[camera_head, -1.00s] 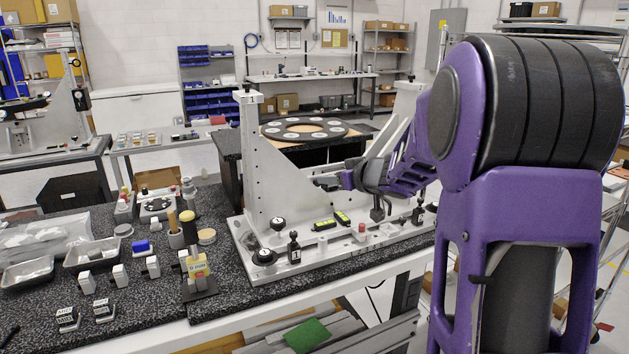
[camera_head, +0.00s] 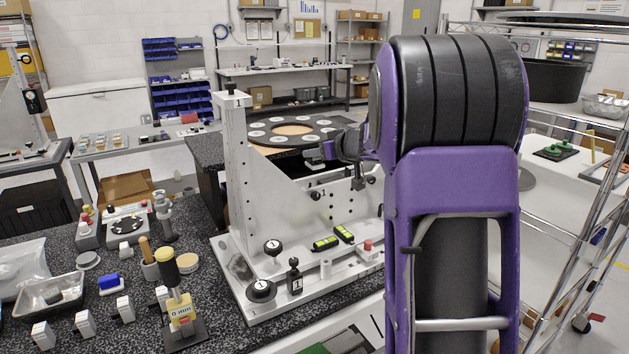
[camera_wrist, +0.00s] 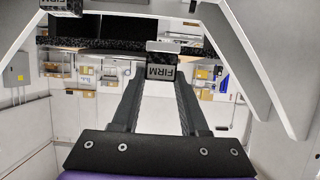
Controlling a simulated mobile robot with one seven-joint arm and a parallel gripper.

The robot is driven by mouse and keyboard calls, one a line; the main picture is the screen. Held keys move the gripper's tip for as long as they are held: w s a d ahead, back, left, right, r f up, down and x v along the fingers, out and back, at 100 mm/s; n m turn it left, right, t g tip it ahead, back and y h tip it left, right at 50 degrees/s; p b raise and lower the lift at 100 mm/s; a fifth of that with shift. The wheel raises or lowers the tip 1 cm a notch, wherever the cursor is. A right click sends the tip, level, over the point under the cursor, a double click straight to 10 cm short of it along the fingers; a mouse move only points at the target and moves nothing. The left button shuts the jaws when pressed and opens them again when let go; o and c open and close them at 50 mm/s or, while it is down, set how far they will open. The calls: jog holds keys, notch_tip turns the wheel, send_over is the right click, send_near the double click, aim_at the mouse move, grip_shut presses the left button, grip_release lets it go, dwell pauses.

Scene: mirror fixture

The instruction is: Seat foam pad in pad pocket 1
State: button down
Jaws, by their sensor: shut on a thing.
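My gripper (camera_wrist: 160,82) is shut on a small block with a grey face and a dark band reading "FIRM", the foam pad (camera_wrist: 160,48), held at the fingertips in the wrist view. In the head view my gripper (camera_head: 325,153) is in the air above the sloping edge of the light grey fixture (camera_head: 262,185), with the pad barely resolved there. A black ring (camera_head: 255,129) with several pale round marks lies behind it. I cannot pick out pad pocket 1 for certain. A second dark labelled block (camera_wrist: 62,6) shows at the top left of the wrist view.
The fixture base carries black knobs (camera_head: 262,290), yellow-black levels (camera_head: 325,243) and a red-topped part (camera_head: 367,246). Several white blocks (camera_head: 88,322), a tray (camera_head: 48,296) and a yellow-topped stand (camera_head: 181,300) crowd the bench at left. A wire rack stands at right.

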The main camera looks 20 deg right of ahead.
notch_tip(320, 180, down, 7)
jog(key=shift+r+b, duration=0.15)
jog(key=shift+b, duration=0.55)
jog(key=shift+f, duration=0.2)
jog(key=shift+c, duration=2.1)
grip_release()
jog(key=shift+a+r, duration=0.1)
